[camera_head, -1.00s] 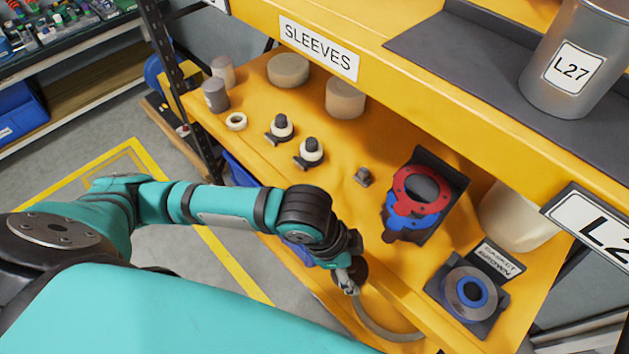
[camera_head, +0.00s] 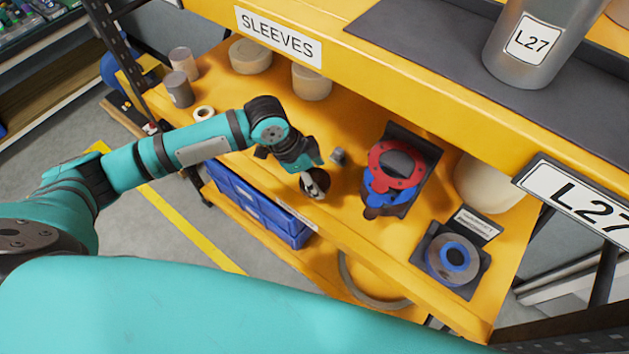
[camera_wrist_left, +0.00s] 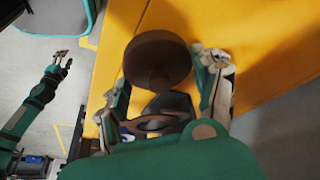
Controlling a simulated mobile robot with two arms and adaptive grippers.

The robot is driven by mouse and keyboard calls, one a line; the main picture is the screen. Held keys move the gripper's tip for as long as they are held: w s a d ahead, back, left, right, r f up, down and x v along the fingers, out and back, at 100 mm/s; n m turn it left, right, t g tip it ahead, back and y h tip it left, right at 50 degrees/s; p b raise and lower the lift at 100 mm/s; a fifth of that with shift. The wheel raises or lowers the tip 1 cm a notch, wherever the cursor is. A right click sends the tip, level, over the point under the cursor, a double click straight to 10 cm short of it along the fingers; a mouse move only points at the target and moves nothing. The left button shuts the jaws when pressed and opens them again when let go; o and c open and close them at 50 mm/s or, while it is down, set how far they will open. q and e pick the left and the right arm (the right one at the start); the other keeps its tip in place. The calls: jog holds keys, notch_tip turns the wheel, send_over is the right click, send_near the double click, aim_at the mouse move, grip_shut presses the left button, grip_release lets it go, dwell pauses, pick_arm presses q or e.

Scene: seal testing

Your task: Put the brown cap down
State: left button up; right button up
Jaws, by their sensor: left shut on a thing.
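My left gripper (camera_head: 314,184) is over the front part of the yellow shelf (camera_head: 345,225), shut on the brown cap (camera_head: 322,179). In the left wrist view the round brown cap (camera_wrist_left: 157,58) sits between the two fingers of the left gripper (camera_wrist_left: 160,78), its broad face showing. In the head view the fingers partly cover the cap. I cannot tell how high it is above the shelf. My right gripper (camera_wrist_left: 62,58) shows small at the left of the wrist view, far from the shelf, with its fingers apart.
A stand with red and blue gaskets (camera_head: 397,165) is just right of my left gripper. A small grey part (camera_head: 338,156) lies close by. A grey ring on a labelled holder (camera_head: 452,259) is further right. The upper shelf (camera_head: 400,75) overhangs. Blue bins (camera_head: 255,205) sit below.

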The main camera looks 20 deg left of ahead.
pick_arm(q)
notch_tip(320, 180, down, 3)
jog(key=shift+f, duration=0.25)
pick_arm(e)
jog(key=shift+s+d+r, duration=0.2)
jog(key=shift+s+d, duration=0.45)
jog(key=shift+s, duration=0.15)
pick_arm(q)
jog(key=o, duration=1)
jog(key=shift+f, duration=0.15)
jog(key=shift+c, duration=0.2)
pick_arm(e)
jog(key=shift+w, duration=0.15)
pick_arm(q)
jog(key=shift+r, duration=0.2)
jog(key=v, duration=1.2)
pick_arm(e)
jog(key=shift+a+f, duration=0.15)
jog(key=shift+a, duration=0.15)
pick_arm(q)
jog(key=shift+d, duration=0.15)
pick_arm(e)
jog(key=shift+d, duration=0.15)
